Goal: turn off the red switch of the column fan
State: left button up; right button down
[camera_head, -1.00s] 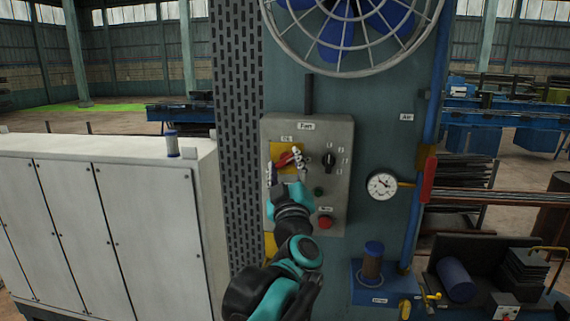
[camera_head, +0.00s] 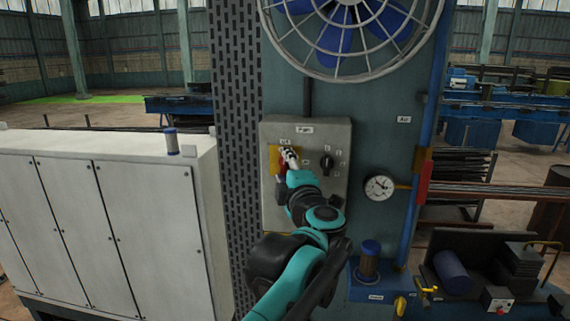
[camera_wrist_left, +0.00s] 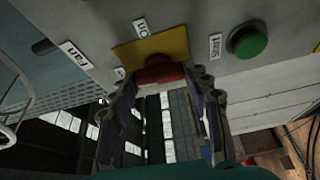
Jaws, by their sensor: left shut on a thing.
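The grey fan control box (camera_head: 338,210) is mounted on the teal column below the caged fan (camera_head: 350,30). Its red switch (camera_wrist_left: 160,70) sits on a yellow plate (camera_wrist_left: 172,46) beside an "ON" label in the left wrist view. In the head view the yellow plate (camera_head: 275,158) shows at the box's upper left, with the switch mostly hidden by my gripper. My left gripper (camera_head: 289,157) is at the switch. In the left wrist view its fingers (camera_wrist_left: 168,84) stand on both sides of the red handle, shut on it. My right gripper is out of view.
A black knob (camera_head: 327,162) is right of the switch. A green button (camera_wrist_left: 247,41) shows in the left wrist view. A gauge (camera_head: 380,187) and blue pipe (camera_head: 432,100) stand right of the box. White cabinets (camera_head: 150,225) fill the left.

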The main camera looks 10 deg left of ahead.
pick_arm(q)
jog(key=shift+n, duration=0.6)
jog(key=o, duration=1.2)
jog(key=shift+a, duration=0.1)
jog(key=shift+c, duration=0.2)
jog(key=shift+s+d, duration=0.3)
jog(key=shift+s, duration=0.1)
jog(key=v, duration=1.1)
jog(key=shift+r, duration=0.15)
